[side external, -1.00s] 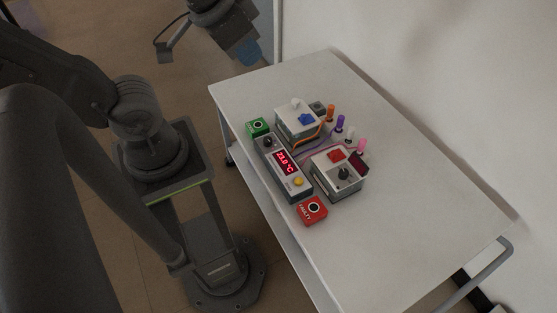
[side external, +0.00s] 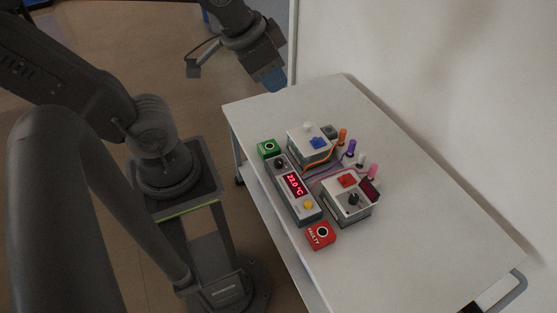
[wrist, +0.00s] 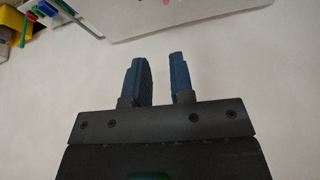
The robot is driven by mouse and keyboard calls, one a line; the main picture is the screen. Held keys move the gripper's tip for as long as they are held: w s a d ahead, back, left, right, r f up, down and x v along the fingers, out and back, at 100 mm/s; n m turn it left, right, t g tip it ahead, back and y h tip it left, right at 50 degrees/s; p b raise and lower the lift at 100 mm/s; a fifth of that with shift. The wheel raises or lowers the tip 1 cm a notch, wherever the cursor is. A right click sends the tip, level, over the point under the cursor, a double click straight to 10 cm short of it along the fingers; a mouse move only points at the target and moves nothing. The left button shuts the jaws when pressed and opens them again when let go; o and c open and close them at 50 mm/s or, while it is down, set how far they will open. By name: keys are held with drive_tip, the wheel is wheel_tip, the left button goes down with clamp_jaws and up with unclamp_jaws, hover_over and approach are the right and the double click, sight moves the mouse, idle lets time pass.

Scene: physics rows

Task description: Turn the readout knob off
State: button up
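The readout unit is a long grey box (side external: 304,205) on the white cart, with a lit red display (side external: 295,184) reading about 23.0 °C. A dark round knob (side external: 280,162) sits at its far end and a yellow button (side external: 308,205) at its near end. The knob's pointer direction is too small to tell. My gripper (side external: 276,86) is up by the cart's far left edge, away from the knob and touching nothing. In the wrist view my gripper's blue fingers (wrist: 158,62) stand apart with nothing between them. The readout unit is not identifiable there.
A green block (side external: 268,149), a white box with a blue part (side external: 310,146), a box with a red part and dark knob (side external: 347,201), and a red FAULTY block (side external: 320,236) crowd around the readout. Several coloured plugs and cables lie right. The cart's right side is clear.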

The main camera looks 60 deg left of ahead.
drive_tip(key=o, duration=0.4)
drive_tip(key=w+a+f+m, duration=0.1)
drive_tip(key=w, duration=0.1)
drive_tip(key=w+a+f+m+g, duration=0.1)
drive_tip(key=w+f, duration=0.1)
drive_tip(key=w+a+f+m, duration=0.1)
drive_tip(key=w+a+f, duration=0.1)
drive_tip(key=shift+w+a+f+m+g, duration=0.1)
drive_tip(key=shift+w+m+g, duration=0.2)
drive_tip(key=shift+o, duration=1.2)
drive_tip(key=w+a+f+m+g, duration=0.1)
drive_tip(key=w+a+f+m, duration=0.3)
drive_tip(key=f, duration=0.3)
drive_tip(key=shift+a+f+g+y, duration=0.3)
drive_tip(key=shift+a+f, duration=0.05)
drive_tip(key=shift+a, duration=0.3)
drive_tip(key=m+g, duration=0.2)
drive_tip(key=m, duration=0.6)
hover_over(278, 161)
wheel_tip(278, 161, down, 20)
drive_tip(key=shift+h, duration=0.4)
wheel_tip(278, 161, down, 13)
drive_tip(key=shift+w+f, duration=0.1)
drive_tip(key=shift+c, duration=0.2)
drive_tip(key=c, duration=0.9)
